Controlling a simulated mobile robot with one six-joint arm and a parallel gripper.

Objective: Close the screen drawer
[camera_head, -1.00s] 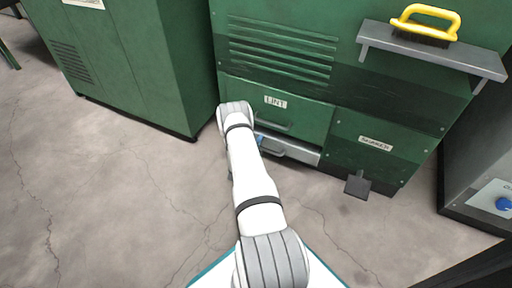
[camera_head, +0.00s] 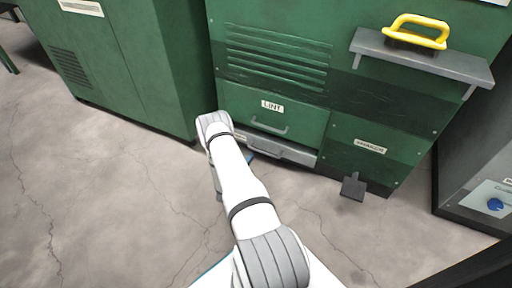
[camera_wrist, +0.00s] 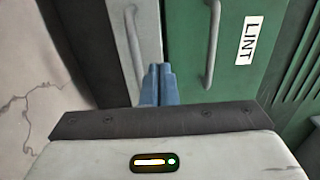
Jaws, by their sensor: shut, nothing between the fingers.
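The screen drawer (camera_head: 288,153) is the low grey drawer under the green LINT panel (camera_head: 290,118) in the head view. It has a grey bar handle, and its left part is behind my arm. How far it stands out is hard to tell. In the wrist view the grey drawer front (camera_wrist: 112,55) runs top to bottom, with its handle (camera_wrist: 134,50) left of my fingers. My gripper (camera_wrist: 158,70) has its blue fingers shut together and empty, in front of the drawer near its border with the LINT panel. Contact cannot be told. A bit of blue finger (camera_head: 250,155) shows in the head view.
A green cabinet (camera_head: 130,70) stands at left. A grey shelf (camera_head: 420,62) with a yellow-handled brush (camera_head: 415,32) juts out at upper right. A dark pedal (camera_head: 353,187) sticks out low at right. A grey unit (camera_head: 480,190) stands far right. The cracked floor is clear.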

